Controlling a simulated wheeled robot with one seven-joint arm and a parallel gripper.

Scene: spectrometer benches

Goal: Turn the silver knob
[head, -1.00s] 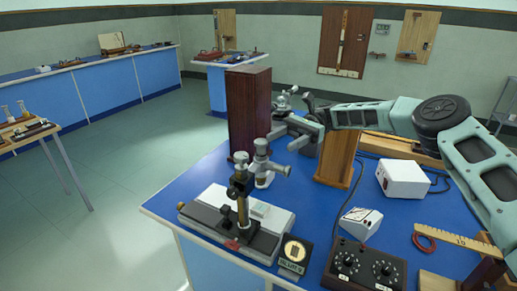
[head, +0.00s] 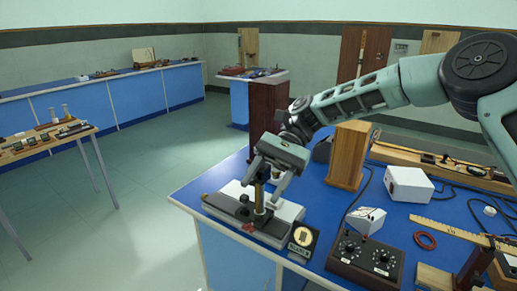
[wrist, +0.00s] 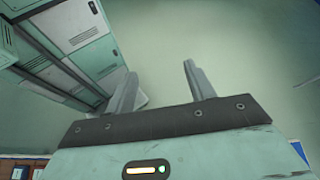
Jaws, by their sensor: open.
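The gripper body hides the instrument's upper part. No silver knob can be made out clearly. In the wrist view my two fingers (wrist: 159,72) are spread apart with nothing seen between them but pale green floor.
A black dial box (head: 365,258), a small round-faced block (head: 302,239) and a white meter (head: 366,220) stand right of the instrument.

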